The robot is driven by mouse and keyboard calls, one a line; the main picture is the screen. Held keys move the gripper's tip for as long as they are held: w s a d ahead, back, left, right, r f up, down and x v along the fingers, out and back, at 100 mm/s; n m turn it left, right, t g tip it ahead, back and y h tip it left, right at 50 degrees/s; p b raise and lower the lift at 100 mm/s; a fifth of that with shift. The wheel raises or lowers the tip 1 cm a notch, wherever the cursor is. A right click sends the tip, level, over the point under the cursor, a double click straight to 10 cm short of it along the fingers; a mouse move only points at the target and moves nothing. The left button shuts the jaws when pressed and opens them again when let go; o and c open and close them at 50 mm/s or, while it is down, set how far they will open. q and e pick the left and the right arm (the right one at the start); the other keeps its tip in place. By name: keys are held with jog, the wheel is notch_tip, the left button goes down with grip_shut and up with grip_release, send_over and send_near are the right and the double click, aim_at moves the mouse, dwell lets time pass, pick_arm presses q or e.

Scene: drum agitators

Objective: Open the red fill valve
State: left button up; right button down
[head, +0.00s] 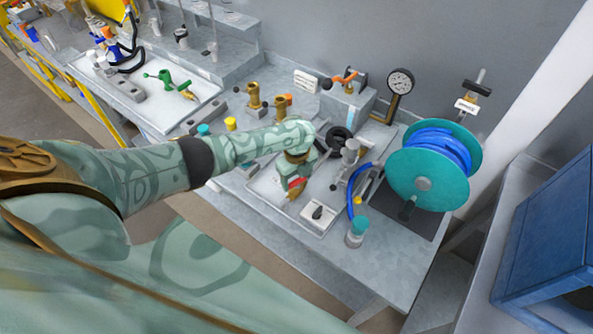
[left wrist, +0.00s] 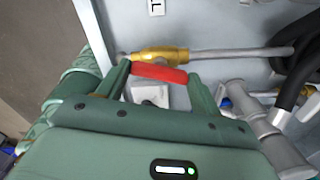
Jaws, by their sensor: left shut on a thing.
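The red fill valve has a brass body (left wrist: 168,53) on a grey pipe and a red lever handle (left wrist: 160,73). In the left wrist view the handle lies roughly along the pipe, slightly angled to it. My left gripper (left wrist: 157,71) is shut on the red handle, with a green finger at each end of it. In the head view my left gripper (head: 297,172) reaches down over the tray, with the red handle (head: 296,183) and brass body (head: 293,194) showing just below it. The gripper hides part of the valve there. My right gripper is not in view.
A teal reel with blue hose (head: 424,177) and a clear jar with a teal lid (head: 357,232) stand to the right. A pressure gauge (head: 400,82) and an orange-handled valve (head: 346,76) stand behind. A black hose (left wrist: 300,55) lies right of the valve.

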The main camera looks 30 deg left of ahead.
aim_at(297, 180)
pick_arm(q)
jog(key=shift+n+p, duration=0.7)
jog(key=shift+n, duration=1.2)
jog(key=o, duration=1)
notch_tip(297, 180, up, 16)
jog(key=p, duration=0.6)
jog(key=shift+r+p, duration=0.2)
jog(key=shift+p, duration=0.15)
